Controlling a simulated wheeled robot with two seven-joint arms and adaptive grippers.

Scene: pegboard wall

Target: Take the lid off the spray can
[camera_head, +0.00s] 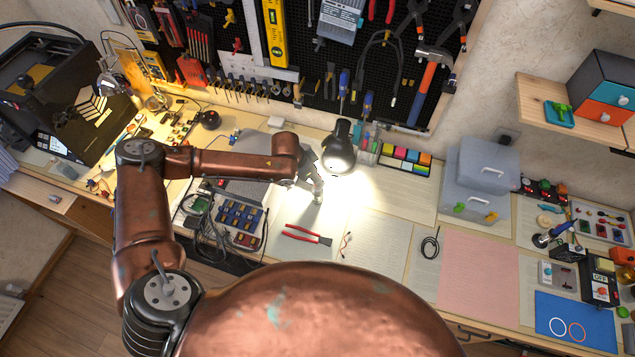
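My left arm comes in from the left and reaches over the lit middle of the workbench (375,240). My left gripper (317,192) points down over the bright patch beside the black desk lamp (339,150). Its fingers are small and washed out by the light, so I cannot tell whether they are open or shut, or whether they touch anything. I cannot make out a spray can or its lid for certain; the gripper and forearm cover part of the bench there. My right gripper is not in view.
Red-handled pliers (305,236) lie in front of the gripper. A parts tray (237,224) and cables are to its left. Grey plastic boxes (482,175) stand at the right. A tool-hung pegboard (345,70) rises behind. Pale sheets cover fairly clear bench right of the pliers.

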